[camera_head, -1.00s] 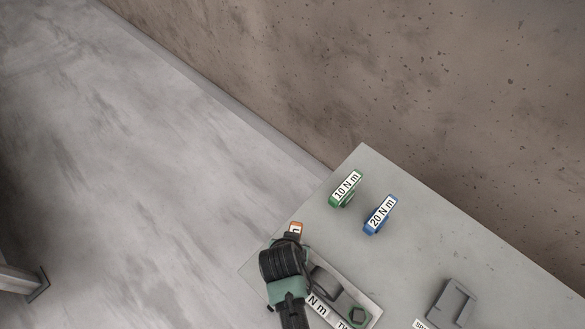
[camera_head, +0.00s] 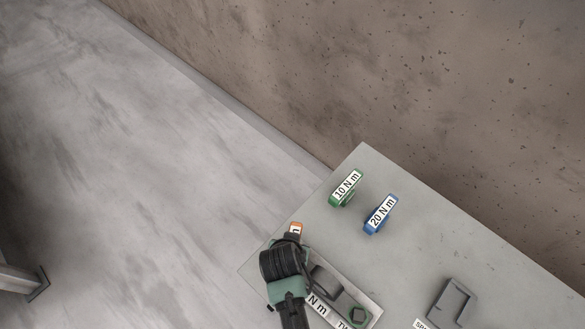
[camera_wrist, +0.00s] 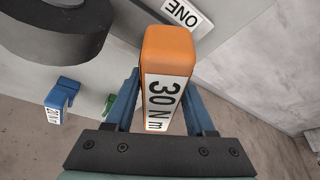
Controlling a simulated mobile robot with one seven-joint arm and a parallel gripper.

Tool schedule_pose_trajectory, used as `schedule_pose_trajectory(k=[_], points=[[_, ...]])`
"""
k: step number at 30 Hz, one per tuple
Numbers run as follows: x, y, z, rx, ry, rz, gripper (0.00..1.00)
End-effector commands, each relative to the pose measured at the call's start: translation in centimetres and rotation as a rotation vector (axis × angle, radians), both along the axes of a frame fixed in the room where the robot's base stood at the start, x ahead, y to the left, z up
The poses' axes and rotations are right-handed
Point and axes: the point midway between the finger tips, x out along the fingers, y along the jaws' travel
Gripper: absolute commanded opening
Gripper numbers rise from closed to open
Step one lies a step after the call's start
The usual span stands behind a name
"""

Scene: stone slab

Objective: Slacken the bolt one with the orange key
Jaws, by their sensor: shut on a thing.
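The orange key (camera_wrist: 170,48), labelled 30 N m, stands between the blue fingers of my gripper (camera_wrist: 165,100) in the wrist view, and my gripper is shut on it. In the head view only a small end of the orange key (camera_head: 296,227) shows beyond my wrist. A plate labelled ONE (camera_wrist: 188,17) lies just past the key's far end. Bolt one itself is not visible, hidden by the key or arm. A dark round part (camera_wrist: 50,30) is at the upper left of the wrist view.
A green 10 N m key (camera_head: 345,189) and a blue 20 N m key (camera_head: 380,215) stand on the slab (camera_head: 420,230). A grey holder (camera_head: 452,303) is at the lower right. A green hex bolt (camera_head: 358,315) sits on the fixture plate. The slab's left edge is close to my gripper.

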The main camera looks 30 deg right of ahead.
Motion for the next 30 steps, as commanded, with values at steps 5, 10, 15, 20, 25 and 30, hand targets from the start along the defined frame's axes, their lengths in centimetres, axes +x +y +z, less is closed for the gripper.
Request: schedule_pose_trajectory(k=[5,10,15,20,25,30], points=[[0.07,-0.03,-0.48,-0.001,-0.002,0.0,0.0],[0.07,-0.03,-0.77,-0.001,-0.002,0.0,0.0],[0.07,-0.03,-0.74,-0.001,-0.002,0.0,0.0],[0.06,-0.04,-0.69,0.0,-0.001,0.01,0.0],[0.1,0.03,-0.53,0.0,-0.001,0.108,0.0],[0.17,0.14,-0.57,0.0,-0.001,0.219,0.0]])
